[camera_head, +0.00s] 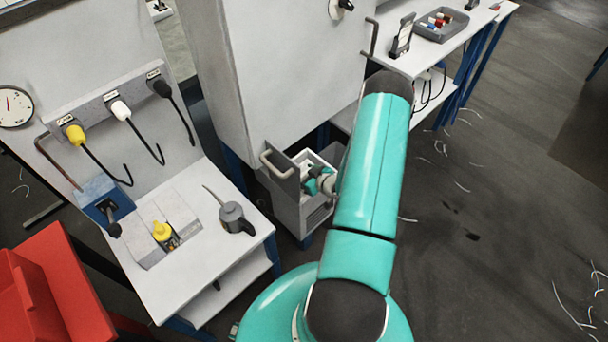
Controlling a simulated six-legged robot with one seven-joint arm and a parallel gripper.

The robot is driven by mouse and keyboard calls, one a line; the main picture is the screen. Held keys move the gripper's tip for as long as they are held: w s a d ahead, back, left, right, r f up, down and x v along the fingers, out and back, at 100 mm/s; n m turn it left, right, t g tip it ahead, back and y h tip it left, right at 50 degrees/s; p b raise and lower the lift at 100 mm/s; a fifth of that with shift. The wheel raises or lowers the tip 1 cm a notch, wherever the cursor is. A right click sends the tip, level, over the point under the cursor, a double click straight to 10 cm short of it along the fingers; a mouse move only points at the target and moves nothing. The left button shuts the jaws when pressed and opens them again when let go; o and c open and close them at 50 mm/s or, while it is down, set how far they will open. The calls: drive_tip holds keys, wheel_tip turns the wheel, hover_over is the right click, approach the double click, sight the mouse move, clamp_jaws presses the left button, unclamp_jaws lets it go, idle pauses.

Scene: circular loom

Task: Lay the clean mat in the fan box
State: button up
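The fan box (290,210) is a small grey box with a slotted front, low beside the tall grey cabinet. Its top is open, and a grey panel with a bar handle (275,163) stands at its left side. My gripper (317,183) is at the box's opening, over or just inside it. My teal arm covers the right part of the box. The gripper is small and partly hidden, so I cannot tell whether its fingers are open or shut. I cannot make out the clean mat; something pale (317,160) shows inside the opening.
A white workbench (185,285) at left holds a grey spouted can (236,218), a yellow-topped item (162,231) and a blue box (104,198). A red case (75,290) is at lower left. A grey tray (441,26) sits on the far bench. Thread scraps litter the open floor at right.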

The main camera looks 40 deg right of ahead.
drive_tip(key=shift+f, duration=0.3)
drive_tip(key=o, duration=1.6)
drive_tip(key=shift+f, duration=0.1)
drive_tip(key=v, duration=1.3)
drive_tip(key=shift+s+r, duration=0.2)
drive_tip(key=shift+s, duration=0.15)
